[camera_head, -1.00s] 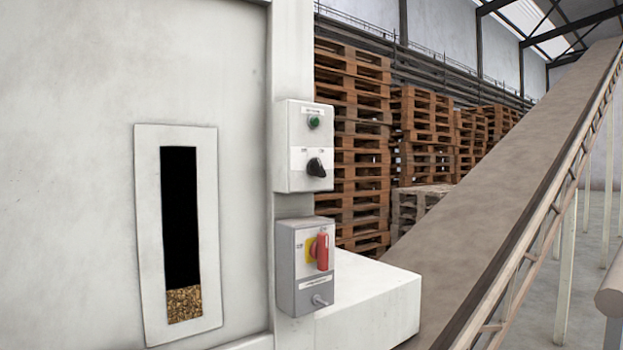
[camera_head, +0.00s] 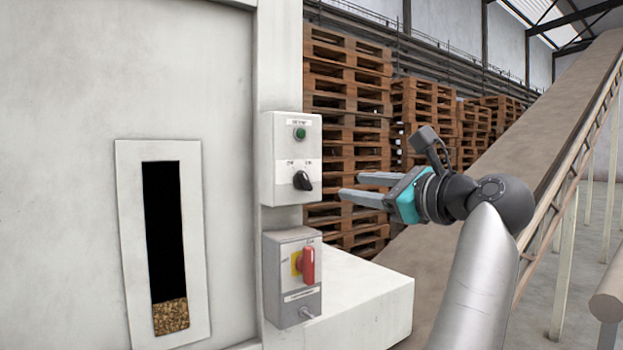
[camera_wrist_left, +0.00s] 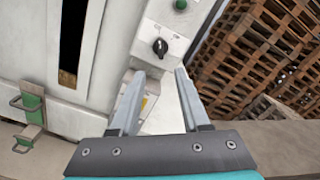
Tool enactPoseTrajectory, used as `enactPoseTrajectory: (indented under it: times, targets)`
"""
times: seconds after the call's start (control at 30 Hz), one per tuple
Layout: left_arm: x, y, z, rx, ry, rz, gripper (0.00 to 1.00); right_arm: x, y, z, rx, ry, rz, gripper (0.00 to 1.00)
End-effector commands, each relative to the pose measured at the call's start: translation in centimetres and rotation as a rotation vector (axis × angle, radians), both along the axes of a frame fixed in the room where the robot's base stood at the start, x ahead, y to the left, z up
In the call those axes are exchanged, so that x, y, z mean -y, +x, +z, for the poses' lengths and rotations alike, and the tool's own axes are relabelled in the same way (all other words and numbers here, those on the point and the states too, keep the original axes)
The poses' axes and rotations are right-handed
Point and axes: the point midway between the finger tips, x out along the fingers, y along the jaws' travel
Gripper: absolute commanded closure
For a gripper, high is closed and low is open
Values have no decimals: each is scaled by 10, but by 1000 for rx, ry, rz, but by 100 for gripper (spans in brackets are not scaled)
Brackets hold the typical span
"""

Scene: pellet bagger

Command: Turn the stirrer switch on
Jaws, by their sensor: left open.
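A light grey upper control box (camera_head: 268,160) on the white machine carries a green lamp (camera_head: 300,133) and a black rotary knob (camera_head: 302,180). The knob's handle sits slanted; its labels are too small to read, so I cannot tell from them which switch is the stirrer's. The knob also shows in the left wrist view (camera_wrist_left: 160,46), just beyond the fingertips. My left gripper (camera_head: 351,186) is open and empty, to the right of the knob and apart from it. Its two fingers point toward the box. My right gripper is not in view.
A lower grey box (camera_head: 285,315) with a red handle (camera_head: 308,265) on a yellow plate hangs just below. A white ledge (camera_head: 365,300) juts out beneath. Pallet stacks (camera_head: 345,110) and a sloping conveyor (camera_head: 570,105) stand behind. A sight window (camera_head: 172,230) shows pellets.

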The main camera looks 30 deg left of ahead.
Motion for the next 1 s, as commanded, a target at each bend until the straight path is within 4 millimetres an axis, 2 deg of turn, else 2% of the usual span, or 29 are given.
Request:
enactPoseTrajectory:
  times: [0.4, 0.6, 0.8, 1.0]
  targets:
    - [-80, 32, 3, -5, 9, 6, 54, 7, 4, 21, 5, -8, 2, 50]
    - [-113, 46, 2, -5, 8, 4, 54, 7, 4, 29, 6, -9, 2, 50]
    - [-129, 53, 1, -4, 8, 2, 54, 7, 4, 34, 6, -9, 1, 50]
    - [-132, 55, 0, -3, 7, 1, 54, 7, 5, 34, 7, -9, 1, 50]
